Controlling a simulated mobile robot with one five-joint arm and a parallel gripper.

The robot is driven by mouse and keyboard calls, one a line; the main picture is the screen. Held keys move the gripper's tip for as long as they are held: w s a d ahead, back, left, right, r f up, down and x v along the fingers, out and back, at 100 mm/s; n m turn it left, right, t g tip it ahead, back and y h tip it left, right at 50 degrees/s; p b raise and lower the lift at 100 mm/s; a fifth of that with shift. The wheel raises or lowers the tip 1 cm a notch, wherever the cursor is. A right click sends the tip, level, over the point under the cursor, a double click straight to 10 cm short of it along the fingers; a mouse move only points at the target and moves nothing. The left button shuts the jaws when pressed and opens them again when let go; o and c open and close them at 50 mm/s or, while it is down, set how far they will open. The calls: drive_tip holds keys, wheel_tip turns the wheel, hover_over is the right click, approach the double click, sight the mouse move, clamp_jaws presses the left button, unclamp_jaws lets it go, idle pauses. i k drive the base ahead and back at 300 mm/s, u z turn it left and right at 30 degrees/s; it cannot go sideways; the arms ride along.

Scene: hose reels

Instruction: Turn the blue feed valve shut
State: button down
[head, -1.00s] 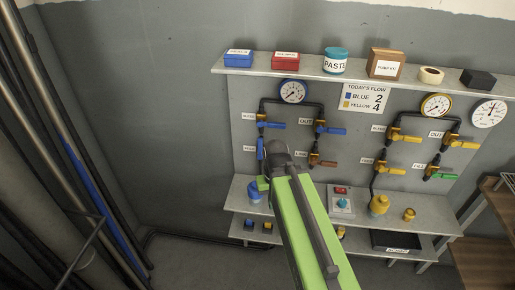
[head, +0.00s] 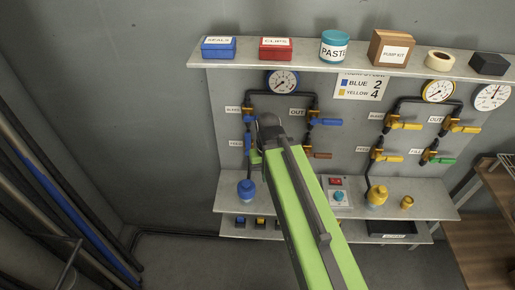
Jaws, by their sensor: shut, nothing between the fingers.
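The blue-side pipework hangs on the grey board at centre left. The lower left valve (head: 247,140) shows a blue handle standing upright along the pipe. The upper right valve has a blue handle (head: 328,122) lying level; a brown handle (head: 320,155) sits below it. The small valve labels are too blurred to tell surely which is feed. My gripper (head: 267,121) is shut and empty, in front of the left valves; its fingertips are mostly hidden and contact cannot be told.
The top shelf (head: 222,63) carries boxes, a paste jar and tape. The yellow-side valves (head: 403,125) are to the right. A lower shelf (head: 222,205) holds a blue fitting (head: 246,189) and a yellow one (head: 377,195).

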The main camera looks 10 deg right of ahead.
sight(247, 134)
drive_tip(key=k, duration=0.55)
drive_tip(key=u, duration=2.05)
drive_tip(key=i, duration=0.15)
drive_tip(key=u, duration=0.4)
drive_tip(key=k, duration=0.75)
drive_tip(key=z, duration=0.2)
drive_tip(key=i, duration=0.8)
drive_tip(key=u, duration=0.1)
